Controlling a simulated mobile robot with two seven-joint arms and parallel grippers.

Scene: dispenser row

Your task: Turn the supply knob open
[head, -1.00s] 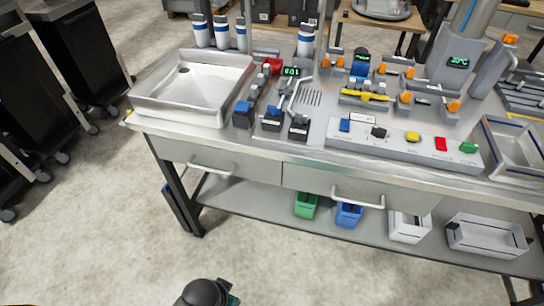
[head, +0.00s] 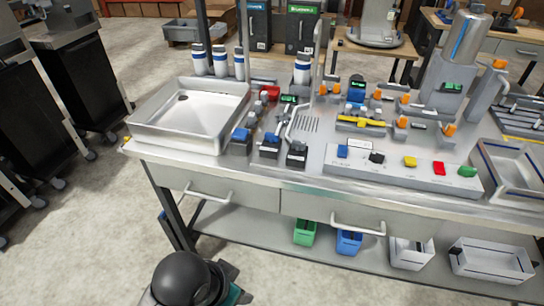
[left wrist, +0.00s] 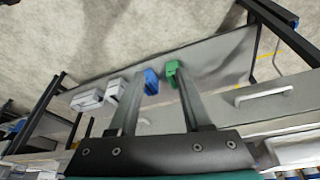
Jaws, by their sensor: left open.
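The workbench (head: 170,150) carries a row of dispenser fittings. Colored knobs sit along its front panel: blue (head: 342,151), black (head: 377,157), yellow (head: 410,161), red (head: 439,168) and green (head: 467,171). A yellow lever (head: 361,122) lies across a fitting behind them. Labels are too small to read, so I cannot tell which part is the supply knob. My left gripper (left wrist: 157,75) is open and empty in the left wrist view, pointing at the bench's lower shelf, apart from everything. Its arm shows at the bottom of the head view. My right gripper is out of view.
A metal sink tray (head: 215,145) sits at the bench's left, and a drawer handle (head: 358,227) sticks out in front. A green bin (head: 304,237) and a blue bin (head: 349,246) stand on the lower shelf. The floor at front left is clear.

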